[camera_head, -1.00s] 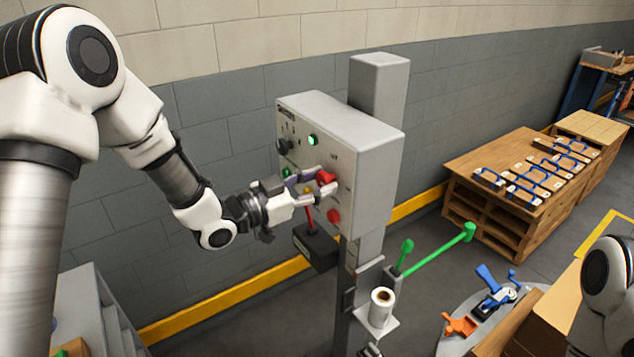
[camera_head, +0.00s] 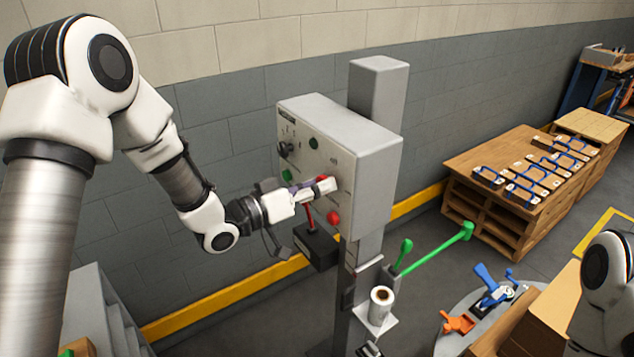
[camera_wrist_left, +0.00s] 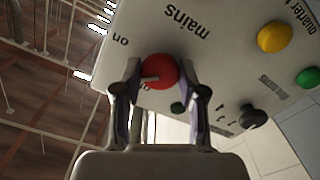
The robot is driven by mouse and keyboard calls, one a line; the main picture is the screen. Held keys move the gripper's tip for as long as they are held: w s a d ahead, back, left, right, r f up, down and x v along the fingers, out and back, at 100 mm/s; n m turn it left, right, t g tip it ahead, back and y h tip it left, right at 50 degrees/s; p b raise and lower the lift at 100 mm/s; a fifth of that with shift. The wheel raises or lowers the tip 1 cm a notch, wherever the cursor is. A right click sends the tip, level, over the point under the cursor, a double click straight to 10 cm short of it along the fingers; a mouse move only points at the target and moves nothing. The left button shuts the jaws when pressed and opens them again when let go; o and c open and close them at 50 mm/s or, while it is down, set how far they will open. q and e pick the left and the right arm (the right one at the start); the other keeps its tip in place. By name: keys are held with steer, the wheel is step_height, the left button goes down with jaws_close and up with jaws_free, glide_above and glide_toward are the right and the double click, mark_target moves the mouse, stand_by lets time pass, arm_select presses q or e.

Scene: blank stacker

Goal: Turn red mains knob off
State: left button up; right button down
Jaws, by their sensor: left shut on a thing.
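The red mains knob (camera_wrist_left: 159,71) sits on the grey control box, beside the printed word "mains", in the left wrist view. A pale pointer line on it points to the left of that picture. My left gripper (camera_wrist_left: 162,82) is shut on the knob, one finger on each side. In the head view, my left gripper (camera_head: 322,187) reaches the front of the grey box (camera_head: 365,170) from the left, and only a sliver of the knob (camera_head: 321,178) shows. A small green lamp (camera_head: 313,143) on the box is dark. My right gripper is out of view.
A red button (camera_head: 333,218) sits just below the gripper. A black selector knob (camera_head: 285,149) is at the box's upper left. Green levers (camera_head: 435,251) and a white roll (camera_head: 382,306) are below right. A wooden pallet table (camera_head: 480,205) stands farther right.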

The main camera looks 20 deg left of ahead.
arm_select(q)
steer(key=shift+w+r+n+p, duration=0.1)
steer(key=shift+n+p, duration=1.5)
steer(key=shift+n, duration=3.4)
steer(key=shift+a, duration=0.1)
steer(key=o, duration=1.1)
steer(key=shift+o, duration=0.2)
steer(key=v, duration=1.2)
